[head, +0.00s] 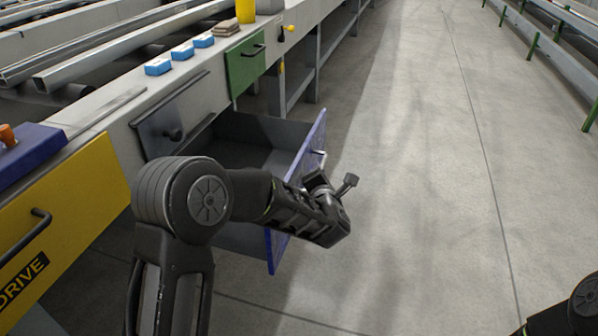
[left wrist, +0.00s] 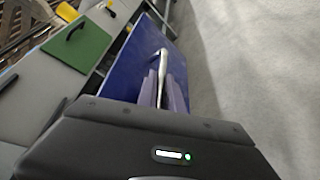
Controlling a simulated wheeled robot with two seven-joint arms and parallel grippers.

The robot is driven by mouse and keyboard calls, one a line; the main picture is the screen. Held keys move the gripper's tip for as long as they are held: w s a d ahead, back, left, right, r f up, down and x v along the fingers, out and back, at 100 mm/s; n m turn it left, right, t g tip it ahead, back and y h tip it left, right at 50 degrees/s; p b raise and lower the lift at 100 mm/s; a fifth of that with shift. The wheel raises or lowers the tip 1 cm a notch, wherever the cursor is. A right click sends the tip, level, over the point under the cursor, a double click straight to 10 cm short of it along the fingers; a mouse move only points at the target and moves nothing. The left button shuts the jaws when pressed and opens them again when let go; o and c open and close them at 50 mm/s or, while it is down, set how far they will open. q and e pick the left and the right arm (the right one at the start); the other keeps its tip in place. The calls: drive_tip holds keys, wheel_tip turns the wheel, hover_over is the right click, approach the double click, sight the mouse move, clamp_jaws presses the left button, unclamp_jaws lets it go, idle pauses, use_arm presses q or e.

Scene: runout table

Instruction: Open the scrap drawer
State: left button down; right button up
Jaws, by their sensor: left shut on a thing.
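A drawer with a blue front (head: 313,150) stands pulled well out from the side of the runout table, and its grey inside shows. No label is readable on it, so I cannot tell by name that it is the scrap drawer. My left gripper (head: 322,180) is at the outer face of the blue front. In the left wrist view, the fingers of my left gripper (left wrist: 164,90) are shut on the drawer's pale bar handle (left wrist: 162,63), beside the blue front (left wrist: 130,62). My arm hides part of the drawer. My right gripper is out of view.
A yellow drawer front (head: 70,210) and a green one (head: 245,62) flank the open drawer. Blue blocks (head: 182,52) lie on the table edge. The concrete floor (head: 420,180) to the right is clear.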

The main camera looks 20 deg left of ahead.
use_arm(q)
drive_tip(key=shift+d, duration=0.3)
drive_tip(key=c, duration=1.5)
unclamp_jaws()
drive_tip(key=p+v, duration=0.2)
drive_tip(key=v, duration=0.5)
drive_tip(key=shift+s+r, duration=0.15)
drive_tip(key=shift+s, duration=0.15)
